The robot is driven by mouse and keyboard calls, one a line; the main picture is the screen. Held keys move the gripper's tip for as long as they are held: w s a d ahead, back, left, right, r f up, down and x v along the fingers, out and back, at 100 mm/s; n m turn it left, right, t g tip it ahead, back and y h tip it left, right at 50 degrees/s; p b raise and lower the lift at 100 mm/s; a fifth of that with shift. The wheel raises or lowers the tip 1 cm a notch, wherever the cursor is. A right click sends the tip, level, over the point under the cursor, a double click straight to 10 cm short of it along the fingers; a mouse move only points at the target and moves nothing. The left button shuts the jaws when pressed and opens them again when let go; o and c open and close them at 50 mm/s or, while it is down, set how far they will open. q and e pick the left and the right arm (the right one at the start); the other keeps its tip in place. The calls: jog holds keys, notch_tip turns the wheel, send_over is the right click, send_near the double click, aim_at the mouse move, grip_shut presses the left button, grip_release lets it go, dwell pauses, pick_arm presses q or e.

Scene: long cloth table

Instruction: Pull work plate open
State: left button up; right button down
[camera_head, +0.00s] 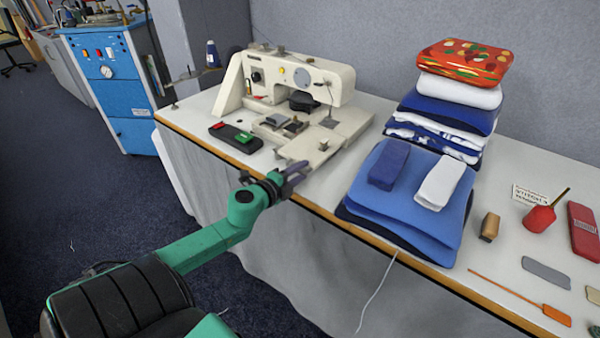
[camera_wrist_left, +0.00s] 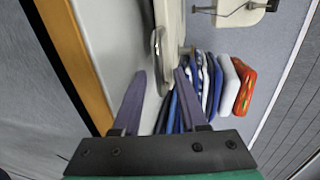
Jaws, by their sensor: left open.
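A cream sewing machine (camera_head: 300,85) stands on the long table. Its pale work plate (camera_head: 310,146) extends from the front of the machine toward the table's edge. My left gripper (camera_head: 296,172) is at the table's front edge, just in front of the plate. In the left wrist view its two purple fingers (camera_wrist_left: 160,76) are apart with nothing clearly held between them. I cannot tell whether they touch the plate. My right gripper is not in view.
Folded blue cloths (camera_head: 405,215) and a tall fabric stack (camera_head: 450,95) stand to the right. Small tools lie farther right. The table's wooden edge (camera_head: 330,215) runs close under my left gripper.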

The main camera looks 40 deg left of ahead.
pick_arm(q)
grip_shut()
jog(key=shift+d, duration=0.1)
